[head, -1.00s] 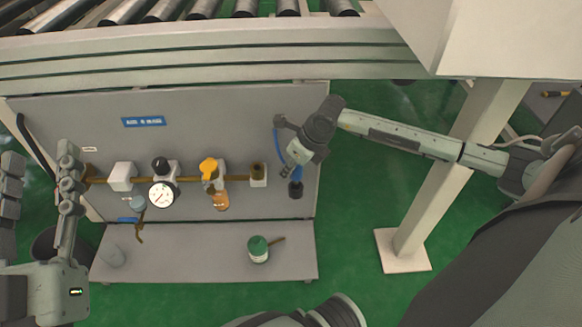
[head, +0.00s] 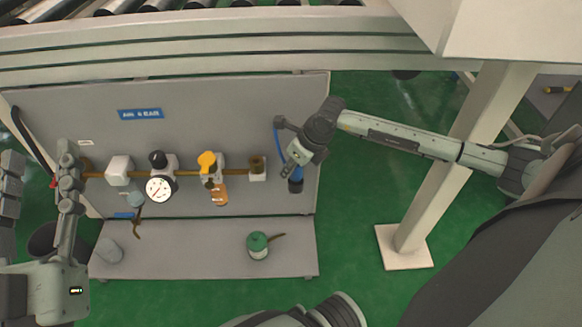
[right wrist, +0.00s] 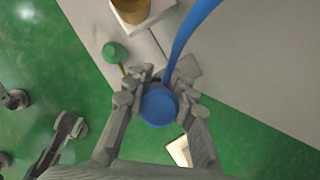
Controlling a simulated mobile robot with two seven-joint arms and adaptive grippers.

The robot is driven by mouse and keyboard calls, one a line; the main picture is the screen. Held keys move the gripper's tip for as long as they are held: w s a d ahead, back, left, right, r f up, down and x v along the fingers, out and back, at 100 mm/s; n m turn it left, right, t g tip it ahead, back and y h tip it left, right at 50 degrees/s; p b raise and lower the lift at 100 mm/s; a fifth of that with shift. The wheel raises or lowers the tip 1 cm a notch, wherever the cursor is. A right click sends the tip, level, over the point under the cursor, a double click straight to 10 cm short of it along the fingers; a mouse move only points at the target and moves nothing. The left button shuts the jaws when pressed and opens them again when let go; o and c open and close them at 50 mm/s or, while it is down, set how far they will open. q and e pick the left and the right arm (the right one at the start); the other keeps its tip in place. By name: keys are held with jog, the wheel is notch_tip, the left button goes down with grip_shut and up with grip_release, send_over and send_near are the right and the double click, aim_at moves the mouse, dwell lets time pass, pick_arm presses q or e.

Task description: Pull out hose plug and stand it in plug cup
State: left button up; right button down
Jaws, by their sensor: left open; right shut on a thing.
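My right gripper (head: 298,160) is shut on the hose plug (head: 296,185), which shows as a blue and dark cylinder below the fingers. In the right wrist view the plug's round blue end (right wrist: 158,104) sits between the fingertips (right wrist: 156,92), and a blue hose (right wrist: 188,38) rises beside it. The plug is apart from the brass socket (head: 258,164) on the panel. A grey cup-like cylinder (head: 109,250) stands on the shelf at the left; I cannot tell whether it is the plug cup. My left gripper (head: 40,180) is open and empty at the panel's left edge.
The grey panel carries a brass pipe (head: 190,173), a gauge (head: 160,188) and a yellow valve (head: 208,163). A green-lidded jar (head: 258,246) with a brush stands on the shelf (head: 185,262). A pale post (head: 430,200) stands to the right. The middle of the shelf is clear.

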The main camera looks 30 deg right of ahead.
jog(key=shift+f+b, duration=0.4)
jog(key=shift+f, duration=0.15)
jog(key=c, duration=1.2)
grip_release()
jog(key=shift+o, duration=0.2)
jog(key=shift+r, duration=0.1)
jog(key=v, duration=1.2)
